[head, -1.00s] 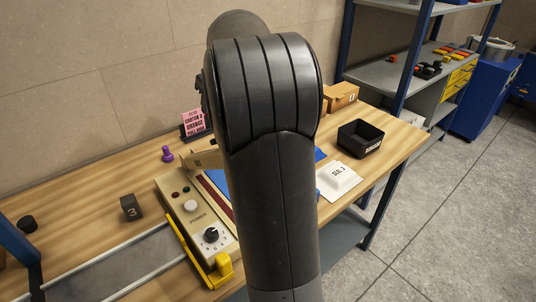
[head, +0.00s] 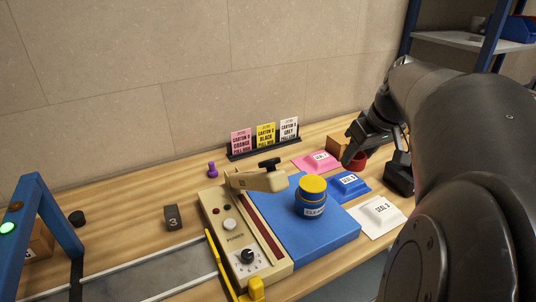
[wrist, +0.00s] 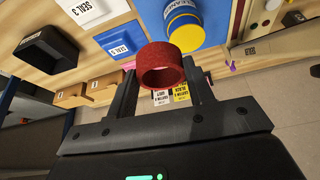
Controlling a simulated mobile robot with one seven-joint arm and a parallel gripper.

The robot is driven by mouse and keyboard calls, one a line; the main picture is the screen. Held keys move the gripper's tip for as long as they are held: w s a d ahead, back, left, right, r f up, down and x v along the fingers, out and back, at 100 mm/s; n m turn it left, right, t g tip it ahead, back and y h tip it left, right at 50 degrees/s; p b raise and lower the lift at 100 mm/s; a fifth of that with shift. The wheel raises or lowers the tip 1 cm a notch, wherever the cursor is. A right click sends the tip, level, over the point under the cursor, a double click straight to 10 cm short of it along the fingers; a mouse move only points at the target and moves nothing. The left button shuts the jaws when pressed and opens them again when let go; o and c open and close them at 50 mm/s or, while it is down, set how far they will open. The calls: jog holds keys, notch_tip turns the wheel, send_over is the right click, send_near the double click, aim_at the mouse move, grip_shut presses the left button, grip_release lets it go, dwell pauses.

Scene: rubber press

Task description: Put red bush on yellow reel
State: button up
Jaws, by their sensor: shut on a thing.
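The red bush (wrist: 160,72) is a short open ring, held between the two fingers of my gripper (wrist: 160,66) in the wrist view. In the head view, the bush (head: 358,163) shows at the tip of my gripper (head: 356,154), above the bench behind the blue seal pad, partly hidden by a finger. No clear yellow reel shows. A blue can with a yellow round top (head: 313,185) and a white label stands on the blue plate; it also shows in the wrist view (wrist: 183,28). My gripper is apart from it, to its right and behind.
The press (head: 238,232) with its lever arm stands left of the can. Pink (head: 316,161), blue (head: 348,186) and white (head: 378,215) seal pads lie right of the plate. A card rack (head: 264,148) stands at the back. A black bin (wrist: 45,50) is near the pads.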

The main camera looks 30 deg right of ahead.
jog(key=w+a+f, duration=0.1)
jog(key=w+f, duration=0.1)
jog(key=w+a+f, duration=0.1)
jog(key=w+a, duration=0.1)
jog(key=w, duration=0.1)
jog(key=w+a+f, duration=0.1)
jog(key=w+f, duration=0.1)
jog(key=w, duration=0.1)
jog(key=shift+w+a+f, duration=0.2)
jog(key=shift+f, duration=2.15)
jog(key=shift+f, duration=0.15)
jog(key=o, duration=0.9)
jog(key=shift+o, duration=0.2)
jog(key=v, duration=1.2)
jog(key=shift+r, duration=0.25)
jog(key=shift+w, duration=0.1)
